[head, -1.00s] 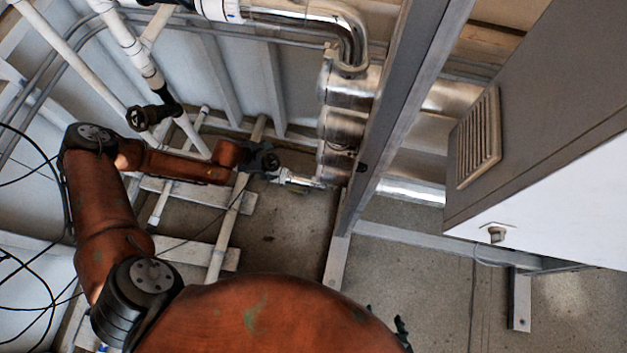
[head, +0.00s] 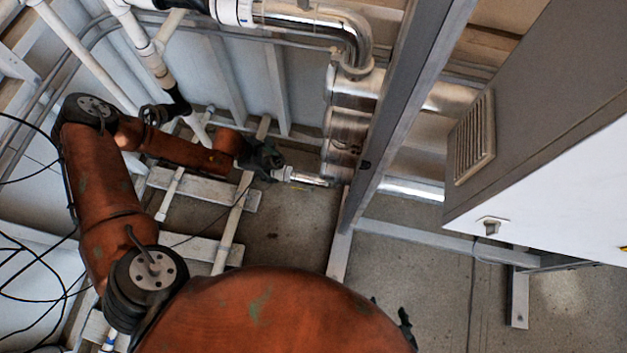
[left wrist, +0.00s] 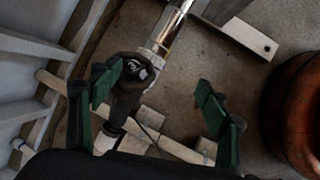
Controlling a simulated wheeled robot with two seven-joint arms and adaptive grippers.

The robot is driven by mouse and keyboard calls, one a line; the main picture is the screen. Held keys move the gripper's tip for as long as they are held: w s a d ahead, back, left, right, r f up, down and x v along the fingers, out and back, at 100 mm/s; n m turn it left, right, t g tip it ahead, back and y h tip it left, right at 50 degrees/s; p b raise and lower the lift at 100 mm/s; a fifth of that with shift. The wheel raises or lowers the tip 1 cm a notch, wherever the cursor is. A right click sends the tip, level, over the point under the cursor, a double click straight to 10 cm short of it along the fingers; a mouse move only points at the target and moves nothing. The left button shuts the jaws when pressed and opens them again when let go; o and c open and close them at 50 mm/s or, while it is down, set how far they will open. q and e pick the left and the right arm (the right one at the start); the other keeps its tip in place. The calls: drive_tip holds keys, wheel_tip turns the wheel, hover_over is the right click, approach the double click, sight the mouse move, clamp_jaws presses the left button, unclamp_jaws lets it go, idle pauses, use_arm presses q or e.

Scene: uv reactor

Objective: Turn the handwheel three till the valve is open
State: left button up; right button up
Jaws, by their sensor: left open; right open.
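A dark handwheel (left wrist: 137,72) on a valve shows in the left wrist view, on a pipe run with a shiny metal fitting above it. My left gripper (left wrist: 160,103) is open, with its green-black fingers to either side of the handwheel; the left finger is closer to it. Contact cannot be told. In the head view the left gripper (head: 262,158) is low beside the metal pipe end and hides that valve. Another dark handwheel (head: 154,115) is on a white pipe behind my left arm. My right gripper (head: 390,318) shows only as dark fingertips past my orange arm. No number is readable.
A grey steel post (head: 400,125) stands right of the left gripper, with shiny metal cylinders (head: 345,135) behind it. A large cabinet (head: 550,150) fills the right side. White pipes and floor rails lie around the left arm. Black cables hang at the far left.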

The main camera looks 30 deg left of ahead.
use_arm(q)
drive_tip(key=s+d+f+n, duration=0.2)
drive_tip(key=s+d+n, duration=0.1)
drive_tip(key=d, duration=0.5)
drive_tip(key=s+d+f+n+g+h, duration=0.1)
drive_tip(key=s+d+f+n, duration=0.1)
drive_tip(key=s+d, duration=0.4)
drive_tip(key=s+d+f+n+h, duration=0.1)
drive_tip(key=s+d+n, duration=0.3)
drive_tip(key=d, duration=0.6)
drive_tip(key=shift+s+f+n+g, duration=0.4)
drive_tip(key=shift+s+f, duration=0.2)
drive_tip(key=shift+f, duration=0.25)
drive_tip(key=shift+d, duration=0.1)
drive_tip(key=shift+c, duration=0.2)
